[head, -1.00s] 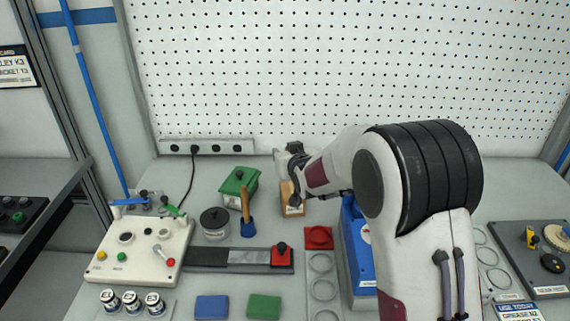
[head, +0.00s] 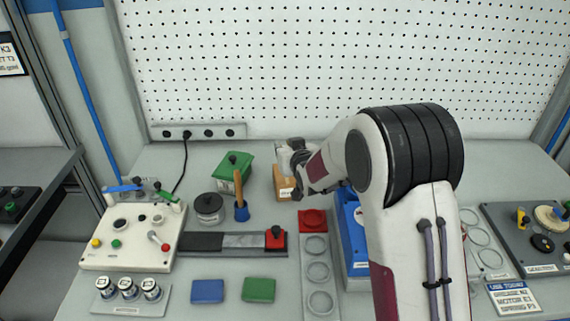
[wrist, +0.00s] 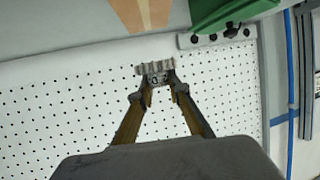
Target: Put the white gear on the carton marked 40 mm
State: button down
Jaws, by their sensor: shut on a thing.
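My gripper (wrist: 158,86) is shut on a pale, toothed piece, the white gear (wrist: 154,69), seen nearly edge-on between the fingertips in the wrist view. In the head view my gripper (head: 284,160) is at the back of the bench, just above or behind a brown carton (head: 281,184) with a white label. The label is too small to read. Part of the carton is hidden by my gripper. A tan shape with a pale stripe, probably the carton (wrist: 127,14), shows at the top of the wrist view, apart from the gear.
A red block (head: 312,220) is in front. A power strip (head: 197,132) runs along the pegboard.

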jog(key=shift+f, duration=1)
jog(key=shift+f, duration=1.9)
jog(key=shift+f, duration=0.1)
jog(key=c, duration=1.9)
grip_release()
jog(key=shift+s+d+r, duration=0.15)
jog(key=shift+s+r, duration=0.2)
jog(key=shift+s, duration=0.15)
jog(key=v, duration=1.1)
